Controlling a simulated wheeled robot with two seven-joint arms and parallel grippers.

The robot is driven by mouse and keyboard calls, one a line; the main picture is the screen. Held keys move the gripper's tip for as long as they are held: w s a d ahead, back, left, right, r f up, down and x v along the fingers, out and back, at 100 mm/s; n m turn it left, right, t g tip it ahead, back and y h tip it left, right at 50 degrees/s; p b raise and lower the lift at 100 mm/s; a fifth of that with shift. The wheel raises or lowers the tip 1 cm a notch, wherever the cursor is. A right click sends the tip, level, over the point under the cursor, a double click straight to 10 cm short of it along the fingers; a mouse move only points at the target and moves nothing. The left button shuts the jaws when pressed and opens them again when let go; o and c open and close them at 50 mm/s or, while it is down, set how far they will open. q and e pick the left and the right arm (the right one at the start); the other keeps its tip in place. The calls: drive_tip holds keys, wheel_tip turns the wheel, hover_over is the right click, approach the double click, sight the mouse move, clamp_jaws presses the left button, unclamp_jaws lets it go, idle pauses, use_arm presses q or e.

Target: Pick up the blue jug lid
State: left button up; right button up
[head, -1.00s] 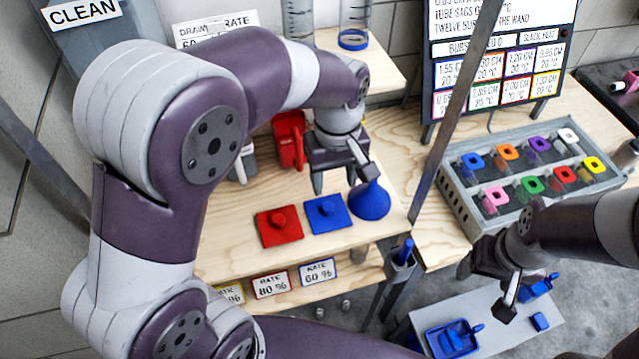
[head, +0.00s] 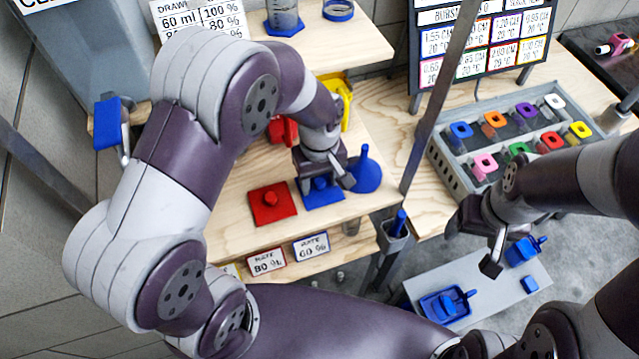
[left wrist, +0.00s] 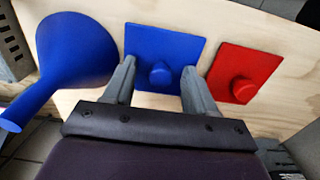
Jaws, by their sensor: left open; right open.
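The blue jug lid (head: 324,195) is a flat blue square with a round knob, lying on the wooden shelf; my left gripper partly hides it in the head view. In the left wrist view the blue lid (left wrist: 164,52) lies ahead of the fingers, its knob between the two fingertip lines. My left gripper (head: 324,182) is open and empty, just above the lid; its fingers also show in the left wrist view (left wrist: 160,85). I cannot tell whether they touch the lid. My right gripper (head: 472,240) is open and empty, above the low grey table at right.
A red lid (head: 271,203) lies left of the blue lid. A blue funnel (head: 367,172) stands close on its right. Red (head: 283,131) and yellow (head: 343,97) jugs stand behind. A slanted metal post (head: 432,110) rises right of the shelf.

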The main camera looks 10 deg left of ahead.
use_arm(q)
clamp_jaws()
